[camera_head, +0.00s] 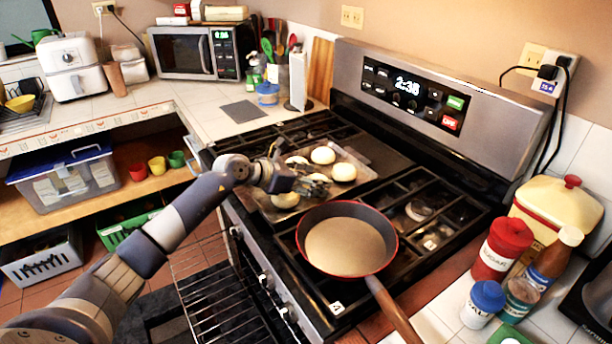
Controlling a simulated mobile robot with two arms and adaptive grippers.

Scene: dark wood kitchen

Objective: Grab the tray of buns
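The metal tray (364,168) of buns sits on the back-left part of the stove top. Several pale round buns, one of them here (322,155), lie on it. My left gripper (299,168) is over the tray's left part, with its fingers spread apart among the buns. It hides part of the tray and some buns. I cannot tell whether the fingers touch the tray or a bun. My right gripper is not in view.
A red-rimmed pan (345,247) stands on the front burners, close to the tray, its wooden handle pointing toward me. The oven below is open with a wire rack (222,310) showing. Jars (502,250) crowd the right counter. A cutting mat (243,111) lies left of the stove.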

